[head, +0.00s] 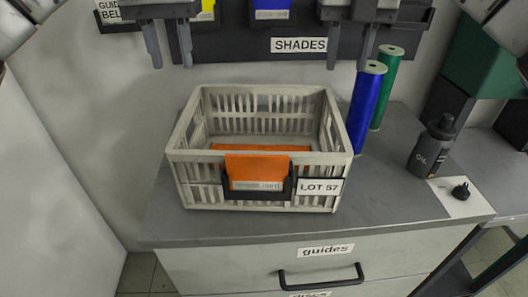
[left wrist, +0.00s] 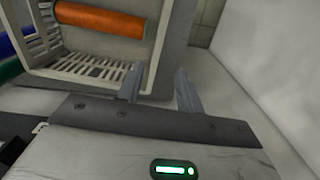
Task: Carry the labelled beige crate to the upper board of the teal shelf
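The beige slatted crate (head: 180,165), labelled LOT 57 (head: 320,187), stands upright on the grey cabinet top. An orange card (head: 255,168) sits in a black holder on its front, and an orange spool (left wrist: 100,19) lies inside. My left gripper (head: 172,66) is open and empty, above and behind the crate's left side. In the left wrist view its fingers (left wrist: 159,70) are apart, with the crate (left wrist: 172,50) beyond them. My right gripper (head: 347,68) is open and empty, above the crate's right rear. I cannot make out the teal shelf's upper board.
A blue spool (head: 367,108) and a green spool (head: 387,85) stand close to the crate's right. An oil bottle (head: 432,147) and a small black part (head: 461,191) on white paper (head: 452,205) are farther right. A dark green block (head: 487,55) is at upper right. The cabinet top (head: 240,225) is clear in front.

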